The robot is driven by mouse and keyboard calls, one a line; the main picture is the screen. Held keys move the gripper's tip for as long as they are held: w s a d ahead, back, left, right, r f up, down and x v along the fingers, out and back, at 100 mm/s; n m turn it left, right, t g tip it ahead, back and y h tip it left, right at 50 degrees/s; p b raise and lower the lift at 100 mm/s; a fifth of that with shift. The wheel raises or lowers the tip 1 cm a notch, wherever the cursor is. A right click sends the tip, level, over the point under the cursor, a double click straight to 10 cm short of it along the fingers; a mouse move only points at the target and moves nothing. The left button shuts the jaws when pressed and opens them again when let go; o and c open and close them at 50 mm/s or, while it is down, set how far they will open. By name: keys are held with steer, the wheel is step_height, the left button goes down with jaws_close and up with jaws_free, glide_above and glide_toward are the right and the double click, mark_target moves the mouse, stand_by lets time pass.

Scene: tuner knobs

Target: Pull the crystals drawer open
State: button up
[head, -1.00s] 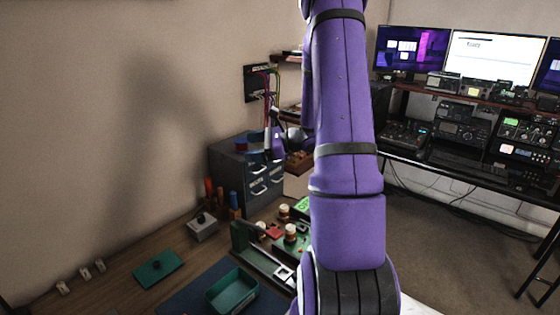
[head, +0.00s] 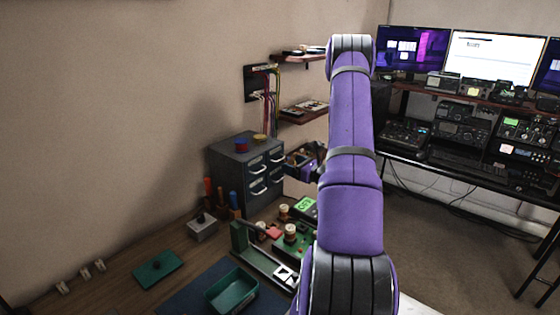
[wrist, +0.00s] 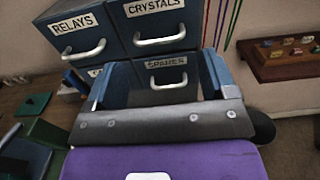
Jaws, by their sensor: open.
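The grey-blue drawer cabinet (head: 232,158) stands against the wall with its drawers shut. The crystals drawer (wrist: 177,22) is the upper right one, with a pale bar handle (wrist: 160,39) below its label. My gripper (wrist: 158,65) is open and empty. In the wrist view its two fingers stand apart, below the crystals handle in the picture and in front of the spares drawer (wrist: 167,76). In the head view the gripper (head: 309,170) shows right of the cabinet, partly hidden by my arm. No finger visibly touches the crystals handle.
The relays drawer (wrist: 84,32) is left of the crystals drawer. A brown shelf (wrist: 288,68) with small coloured parts is close on the right. A red spool (head: 241,145) sits on the cabinet. A green tray (head: 232,291) and several workbench items lie below.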

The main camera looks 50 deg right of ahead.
mark_target(282, 159)
steer(key=w, duration=0.6)
steer(key=shift+w, duration=0.25)
steer(key=c, duration=0.9)
steer(key=shift+s, duration=0.35)
steer(key=s, duration=1)
steer(key=shift+s, duration=0.4)
steer(key=o, duration=0.9)
